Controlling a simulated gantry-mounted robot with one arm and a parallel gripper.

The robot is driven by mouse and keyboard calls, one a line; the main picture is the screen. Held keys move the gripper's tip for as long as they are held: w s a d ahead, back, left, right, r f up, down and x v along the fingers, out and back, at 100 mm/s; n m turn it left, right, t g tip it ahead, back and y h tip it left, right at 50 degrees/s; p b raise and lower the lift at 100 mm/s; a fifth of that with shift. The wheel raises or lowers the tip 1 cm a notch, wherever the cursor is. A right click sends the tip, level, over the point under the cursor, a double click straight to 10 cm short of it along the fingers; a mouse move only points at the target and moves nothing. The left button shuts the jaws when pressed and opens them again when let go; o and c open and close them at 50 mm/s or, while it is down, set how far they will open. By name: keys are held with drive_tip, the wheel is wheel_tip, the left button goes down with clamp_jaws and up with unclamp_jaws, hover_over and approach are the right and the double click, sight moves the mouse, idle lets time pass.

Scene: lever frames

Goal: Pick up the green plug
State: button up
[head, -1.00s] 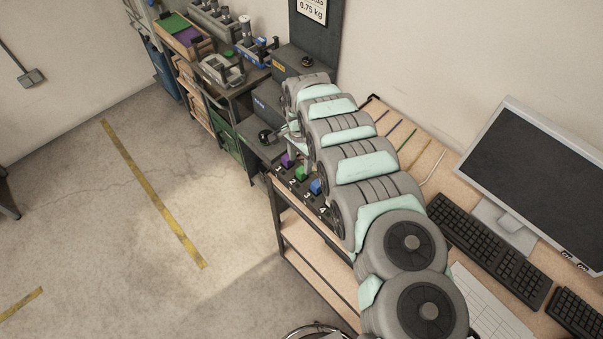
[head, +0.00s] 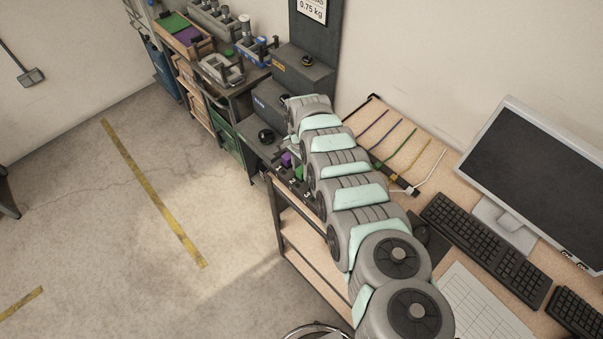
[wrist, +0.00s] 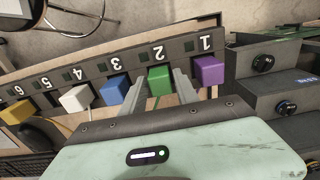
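The green plug (wrist: 161,80) sits in the numbered strip (wrist: 130,62) by the label 2, which appears upside down in the wrist view. My gripper (wrist: 161,86) has its two fingers apart, one on each side of the green plug. I cannot tell whether either finger touches it. In the head view a little of the green plug (head: 299,172) shows beside my arm, and my fingers are hidden there.
The purple plug (wrist: 208,70) is close on the right of my gripper, the blue plug (wrist: 114,89) close on the left. White (wrist: 76,98) and yellow (wrist: 17,112) plugs lie further left. Dark boxes with knobs (wrist: 263,62) stand at right. A monitor (head: 535,185) and keyboard (head: 485,240) are on the bench.

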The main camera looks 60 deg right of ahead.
clamp_jaws()
drive_tip(key=shift+r, duration=0.1)
idle(0.4)
wheel_tip(320, 180, up, 18)
drive_tip(key=p, duration=0.3)
wheel_tip(320, 180, up, 5)
drive_tip(key=p, duration=0.5)
hover_over(302, 169)
drive_tip(key=shift+r, duration=0.15)
drive_tip(key=shift+a, duration=0.1)
